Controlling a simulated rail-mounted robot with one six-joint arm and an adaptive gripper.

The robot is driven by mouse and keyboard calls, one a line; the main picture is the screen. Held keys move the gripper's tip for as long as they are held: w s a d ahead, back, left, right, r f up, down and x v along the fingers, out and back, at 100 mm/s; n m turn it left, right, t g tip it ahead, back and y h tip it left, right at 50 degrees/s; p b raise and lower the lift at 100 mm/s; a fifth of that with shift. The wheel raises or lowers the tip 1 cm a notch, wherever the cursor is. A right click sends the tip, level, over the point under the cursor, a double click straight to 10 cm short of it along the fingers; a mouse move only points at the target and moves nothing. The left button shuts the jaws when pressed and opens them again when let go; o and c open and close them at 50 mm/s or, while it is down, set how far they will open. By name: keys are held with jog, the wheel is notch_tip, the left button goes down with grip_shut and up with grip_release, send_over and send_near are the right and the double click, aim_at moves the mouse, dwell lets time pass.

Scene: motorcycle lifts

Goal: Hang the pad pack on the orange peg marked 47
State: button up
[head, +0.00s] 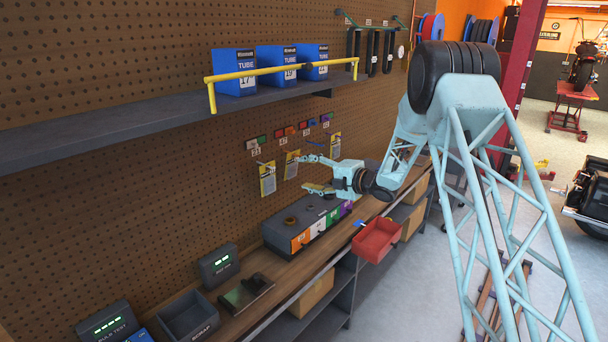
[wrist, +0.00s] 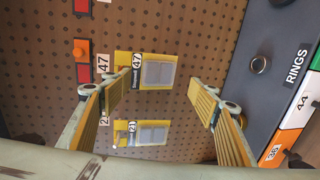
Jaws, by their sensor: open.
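A yellow pad pack (wrist: 158,72) with a grey panel and a 47 label is against the pegboard in the wrist view. A white 47 tag (wrist: 103,63) and an orange piece (wrist: 82,49) between red ones are on its left. The peg itself is not clear there. The head view shows this pack (head: 291,166) upright against the board, under the tags. My gripper (wrist: 165,82) is open, its two fingers apart on either side of the pack, and nothing is clearly gripped. It also shows in the head view (head: 304,174), in front of the board.
A second pad pack (wrist: 150,134) marked 21 is beside the first. Another yellow pack (head: 335,146) hangs further along. The grey RINGS box (head: 312,222) stands on the bench below, with a red bin (head: 377,240) at the edge. A shelf (head: 150,119) with blue tube boxes is above.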

jog(key=v, duration=1)
jog(key=shift+d, duration=0.1)
dwell(0.3)
